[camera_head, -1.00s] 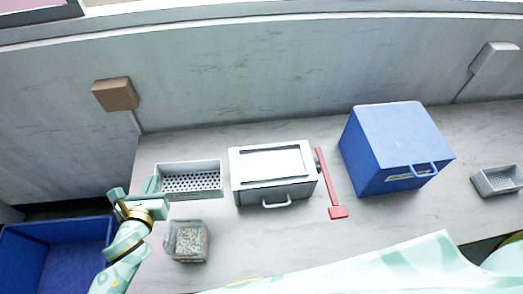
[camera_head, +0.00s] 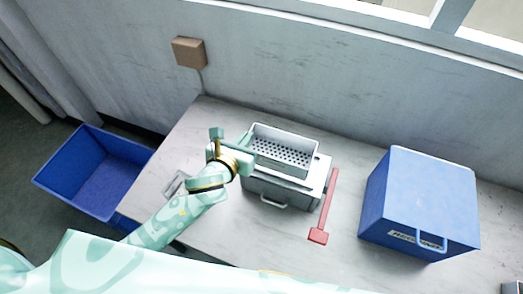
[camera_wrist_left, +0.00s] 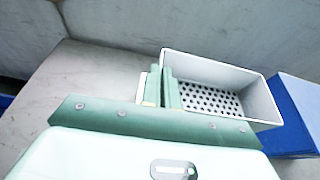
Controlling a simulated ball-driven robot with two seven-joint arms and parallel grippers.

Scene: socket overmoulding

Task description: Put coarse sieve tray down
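The coarse sieve tray (camera_head: 284,150), a light grey box with a perforated floor, is over the top of the white-grey machine (camera_head: 262,187) in the head view. Whether it touches the machine's top or hangs just above is hard to tell. My left gripper (camera_head: 246,142) is shut on the tray's left wall. In the left wrist view the gripper's fingers (camera_wrist_left: 164,88) lie on both sides of that wall, and the tray (camera_wrist_left: 212,102) looks empty. The tray hides most of the machine's top. My right gripper is not in view.
A red lever (camera_head: 328,205) is at the machine's right side. A blue lidded box (camera_head: 420,205) stands further right. A blue bin (camera_head: 85,180) is at the left, beyond the table edge. A clear container (camera_head: 174,184) is partly hidden behind my left arm.

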